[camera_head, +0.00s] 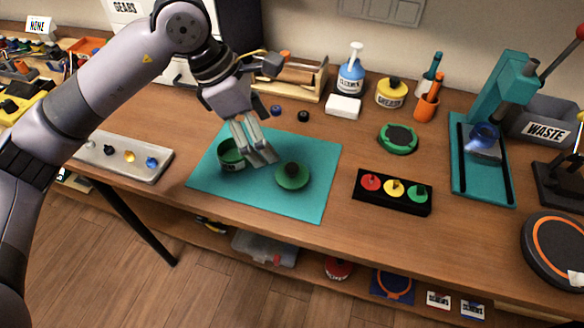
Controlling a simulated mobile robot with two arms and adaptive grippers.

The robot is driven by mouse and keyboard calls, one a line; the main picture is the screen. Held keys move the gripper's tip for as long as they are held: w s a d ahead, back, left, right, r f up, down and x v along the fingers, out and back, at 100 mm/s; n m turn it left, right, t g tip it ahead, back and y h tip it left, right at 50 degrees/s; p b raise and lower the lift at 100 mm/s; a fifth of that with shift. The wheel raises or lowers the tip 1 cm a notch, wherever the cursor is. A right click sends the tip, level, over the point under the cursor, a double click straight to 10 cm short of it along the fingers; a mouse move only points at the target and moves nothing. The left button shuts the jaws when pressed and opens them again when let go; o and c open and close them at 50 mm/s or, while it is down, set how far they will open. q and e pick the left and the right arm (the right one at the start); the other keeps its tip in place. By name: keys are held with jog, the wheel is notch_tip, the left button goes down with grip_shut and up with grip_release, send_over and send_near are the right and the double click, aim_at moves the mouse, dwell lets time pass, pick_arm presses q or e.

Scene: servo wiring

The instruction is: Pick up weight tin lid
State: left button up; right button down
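A green lid (291,178) with a dark knob on top lies on the teal mat (315,202), right of the open green tin (232,160). The tin stands upright on the mat, and its label is partly visible. My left gripper (263,160) reaches down over the mat between the tin and the lid, up and left of the lid. Its fingers overlap in this view, so I cannot tell how far apart they are. I see nothing held in them. My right gripper is out of view.
A black holder (391,205) with red, yellow and green knobs stands right of the mat. A green round dish (397,139) is behind it. A metal tray (122,160) with small knobs lies left. A teal press (482,190) stands right. Bare wood surrounds the mat's right side.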

aim_at(291, 167)
pick_arm(q)
jog(key=x, duration=0.4)
jog(key=shift+w+p, duration=0.15)
jog(key=shift+p, duration=0.15)
jog(key=x, duration=0.3)
jog(key=shift+d+f, duration=0.15)
jog(key=shift+d, duration=0.05)
jog(key=p+x, duration=0.2)
jog(key=x, duration=0.2)
jog(key=shift+d+f, duration=0.1)
jog(key=shift+d, duration=0.2)
jog(key=shift+d+f, duration=0.1)
jog(key=shift+f, duration=0.2)
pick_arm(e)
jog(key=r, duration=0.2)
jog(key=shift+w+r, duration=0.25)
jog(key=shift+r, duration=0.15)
pick_arm(q)
jog(key=c, duration=1.3)
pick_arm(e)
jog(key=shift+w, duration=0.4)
